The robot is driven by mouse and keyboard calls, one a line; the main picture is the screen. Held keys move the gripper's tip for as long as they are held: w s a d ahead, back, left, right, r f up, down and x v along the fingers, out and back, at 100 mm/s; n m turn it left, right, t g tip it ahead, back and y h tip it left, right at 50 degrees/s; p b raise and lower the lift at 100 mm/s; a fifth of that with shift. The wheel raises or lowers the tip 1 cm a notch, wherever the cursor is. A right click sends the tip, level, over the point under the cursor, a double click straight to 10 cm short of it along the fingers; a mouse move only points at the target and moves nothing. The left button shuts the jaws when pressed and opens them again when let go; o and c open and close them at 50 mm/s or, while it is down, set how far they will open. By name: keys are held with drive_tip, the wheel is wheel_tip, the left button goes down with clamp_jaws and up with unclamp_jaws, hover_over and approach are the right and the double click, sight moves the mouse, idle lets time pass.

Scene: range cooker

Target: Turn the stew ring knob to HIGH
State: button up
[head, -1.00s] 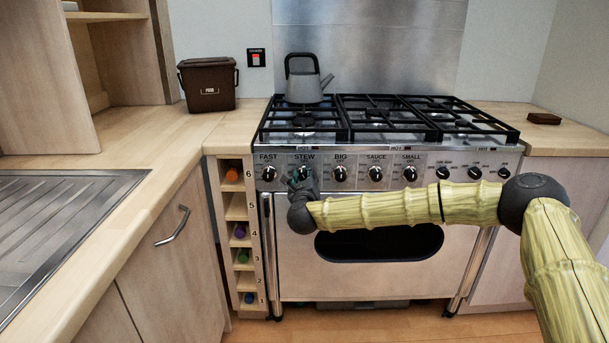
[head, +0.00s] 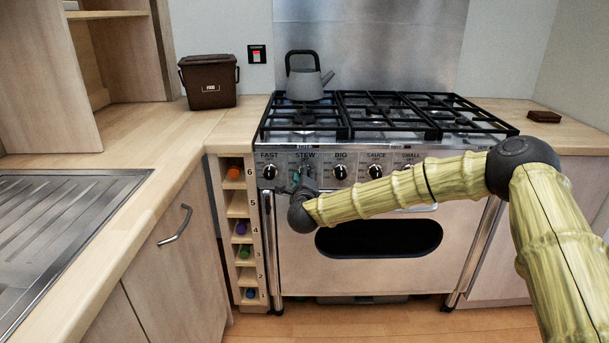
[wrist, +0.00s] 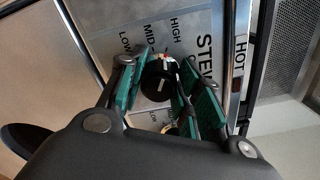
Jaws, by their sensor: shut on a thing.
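The black stew ring knob (wrist: 158,84) shows in the wrist view between the green pads of my gripper (wrist: 160,80). The pads stand on its left and right sides, and my gripper is shut on it. The panel around it reads LOW, MID, HIGH and STEW, turned sideways in this view. I cannot tell exactly where the knob points. In the head view my gripper (head: 303,185) is at the cooker's front panel under the STEW label, and its fingers cover most of the knob.
The FAST knob (head: 269,171) is just left, and the BIG knob (head: 340,172) is just right. My arm crosses in front of the knobs farther right. A grey kettle (head: 305,76) stands on the back left of the hob. The oven door (head: 377,270) is below.

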drive_tip(key=shift+w+d+r, duration=0.15)
drive_tip(key=shift+w+r, duration=0.05)
drive_tip(key=shift+r, duration=0.25)
drive_tip(key=o, duration=1)
drive_tip(key=shift+f, duration=0.25)
drive_tip(key=shift+f, duration=0.1)
drive_tip(key=shift+s, duration=0.15)
drive_tip(key=s, duration=1.1)
drive_tip(key=shift+s, duration=0.4)
